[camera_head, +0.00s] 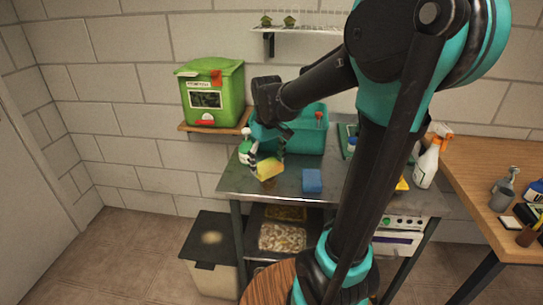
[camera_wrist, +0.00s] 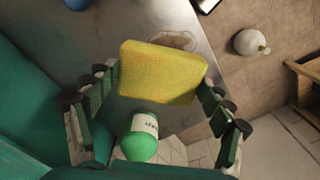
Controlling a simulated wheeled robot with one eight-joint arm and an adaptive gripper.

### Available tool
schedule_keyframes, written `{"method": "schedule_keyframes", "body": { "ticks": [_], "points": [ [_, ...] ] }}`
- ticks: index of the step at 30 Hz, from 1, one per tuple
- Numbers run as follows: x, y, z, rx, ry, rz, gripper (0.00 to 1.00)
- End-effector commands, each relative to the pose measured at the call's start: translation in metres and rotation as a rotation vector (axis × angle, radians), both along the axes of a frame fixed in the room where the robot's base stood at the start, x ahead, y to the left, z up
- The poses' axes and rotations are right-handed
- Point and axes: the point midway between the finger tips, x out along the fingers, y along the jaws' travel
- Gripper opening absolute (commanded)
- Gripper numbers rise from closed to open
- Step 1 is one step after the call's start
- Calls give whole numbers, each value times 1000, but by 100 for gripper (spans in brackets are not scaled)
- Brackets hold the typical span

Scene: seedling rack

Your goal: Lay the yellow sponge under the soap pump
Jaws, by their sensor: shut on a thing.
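The yellow sponge (camera_head: 268,170) is held in my gripper (camera_head: 268,156) above the left end of the metal bench. In the wrist view the sponge (camera_wrist: 163,73) sits between both fingers of my gripper (camera_wrist: 160,92), tilted, its broad face to the camera. A green bottle with a white label (camera_head: 245,148) stands at the bench's left edge beside the gripper; it also shows below the sponge in the wrist view (camera_wrist: 142,138). A grey pump bottle (camera_head: 503,191), the likeliest soap pump, stands on the wooden table at right. Nothing yellow shows beneath it.
A teal tub (camera_head: 309,138) stands behind my gripper. A blue sponge (camera_head: 312,180) lies on the metal bench (camera_head: 285,191). A white spray bottle (camera_head: 427,165) stands at the bench's right. Small items crowd the wooden table (camera_head: 480,160) near the grey pump bottle.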

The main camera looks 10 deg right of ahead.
Motion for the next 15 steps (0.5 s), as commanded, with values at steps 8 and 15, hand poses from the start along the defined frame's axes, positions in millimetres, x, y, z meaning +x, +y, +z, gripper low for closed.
{"method": "schedule_keyframes", "body": {
  "ticks": [8, 15],
  "points": [
    [63, -20, 0, 0, 0, -2, 70],
    [87, -28, 0, 0, 0, 0, 70]
  ]
}}
